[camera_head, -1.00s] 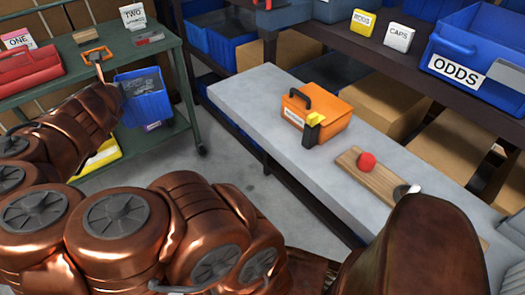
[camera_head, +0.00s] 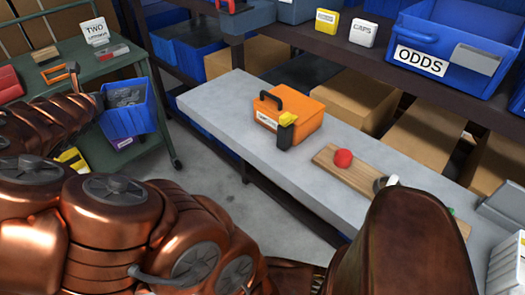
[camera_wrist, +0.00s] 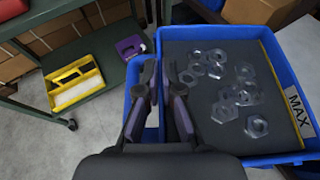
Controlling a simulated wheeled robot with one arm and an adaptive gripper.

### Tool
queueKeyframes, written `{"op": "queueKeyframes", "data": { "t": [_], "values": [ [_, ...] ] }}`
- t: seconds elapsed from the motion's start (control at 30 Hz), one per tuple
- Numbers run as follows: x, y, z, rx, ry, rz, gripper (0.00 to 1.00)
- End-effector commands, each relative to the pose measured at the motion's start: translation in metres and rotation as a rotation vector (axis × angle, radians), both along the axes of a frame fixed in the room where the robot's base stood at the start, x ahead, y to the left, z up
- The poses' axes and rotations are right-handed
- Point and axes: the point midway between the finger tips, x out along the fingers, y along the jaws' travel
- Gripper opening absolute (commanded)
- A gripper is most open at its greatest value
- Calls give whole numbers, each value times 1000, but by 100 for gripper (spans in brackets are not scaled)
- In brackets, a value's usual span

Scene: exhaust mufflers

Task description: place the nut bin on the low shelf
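The nut bin (camera_head: 128,118) is a blue open box. In the wrist view the nut bin (camera_wrist: 283,62) holds several loose metal hex nuts on a grey floor, and a MAX label is on its right side. My gripper (camera_wrist: 160,72) has its fingers close together on the bin's left wall, and the bin appears held up off any surface. The low shelf (camera_wrist: 112,85) is the lower green deck of a cart, left of the bin in the wrist view. In the head view my arm and the bin hide much of it.
A yellow tray (camera_wrist: 73,82) and a purple box (camera_wrist: 130,46) sit on the low shelf. A grey bench (camera_head: 225,105) with an orange toolbox (camera_head: 290,112) stands to the right, with floor between.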

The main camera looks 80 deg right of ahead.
Motion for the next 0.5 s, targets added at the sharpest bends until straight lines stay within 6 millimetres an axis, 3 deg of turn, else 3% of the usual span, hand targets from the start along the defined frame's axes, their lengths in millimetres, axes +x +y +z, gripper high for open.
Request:
{"op": "queueKeyframes", "data": {
  "t": [0.5],
  "values": [
    [-30,-32,-6,4,-2,-206,0]
  ]
}}
